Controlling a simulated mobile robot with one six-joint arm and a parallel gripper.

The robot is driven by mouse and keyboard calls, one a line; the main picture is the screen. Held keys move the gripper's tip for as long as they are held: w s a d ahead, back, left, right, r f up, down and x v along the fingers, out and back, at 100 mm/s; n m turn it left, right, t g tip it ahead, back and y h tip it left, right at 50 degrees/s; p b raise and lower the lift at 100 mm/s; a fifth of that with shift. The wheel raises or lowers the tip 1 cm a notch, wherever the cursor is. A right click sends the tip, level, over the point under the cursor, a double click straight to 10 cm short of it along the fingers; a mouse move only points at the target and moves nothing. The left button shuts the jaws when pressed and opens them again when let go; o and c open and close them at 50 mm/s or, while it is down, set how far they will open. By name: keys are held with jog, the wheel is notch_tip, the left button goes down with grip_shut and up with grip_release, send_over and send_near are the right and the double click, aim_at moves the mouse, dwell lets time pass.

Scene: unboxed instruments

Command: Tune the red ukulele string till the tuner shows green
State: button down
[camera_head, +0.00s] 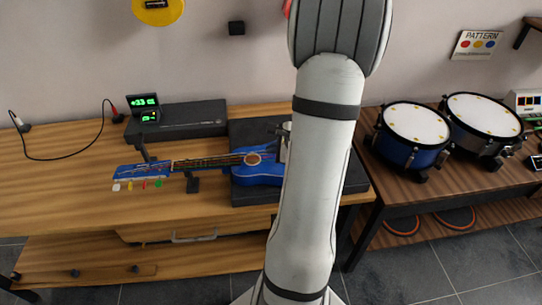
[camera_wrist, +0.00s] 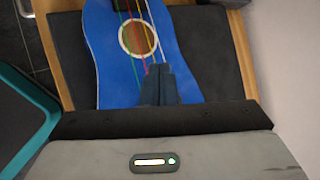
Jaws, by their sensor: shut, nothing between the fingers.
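The blue ukulele (camera_head: 258,174) lies with its body on a dark mat and its neck pointing left in the head view. Its headstock carries white, yellow, red (camera_head: 145,185) and green pegs along the near edge. The tuner display (camera_head: 143,107) shows green digits reading about +33, with a smaller green readout below. In the wrist view the ukulele body (camera_wrist: 110,70) shows its sound hole and coloured strings, including a red string (camera_wrist: 133,22). My gripper (camera_wrist: 159,70) is shut and empty, its tips over the body beside the sound hole.
The tuner stands by a long black box (camera_head: 190,120) at the back of the wooden table (camera_head: 75,175). A cable (camera_head: 62,158) loops at the left. Drums (camera_head: 413,125) stand on another table at right. The table's left front is clear.

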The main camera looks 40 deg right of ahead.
aim_at(272, 161)
jog(key=shift+f, duration=0.2)
jog(key=shift+w+f+b, duration=0.1)
jog(key=shift+f+b, duration=0.15)
jog(key=shift+b, duration=0.45)
jog(key=shift+f+b, duration=0.25)
jog(key=shift+b, duration=0.1)
jog(key=shift+r, duration=0.1)
dwell(0.3)
jog(key=shift+r+p, duration=0.4)
jog(key=shift+r, duration=0.25)
notch_tip(272, 161, up, 5)
jog(key=p, duration=0.3)
jog(key=shift+w, duration=0.1)
dwell(1.8)
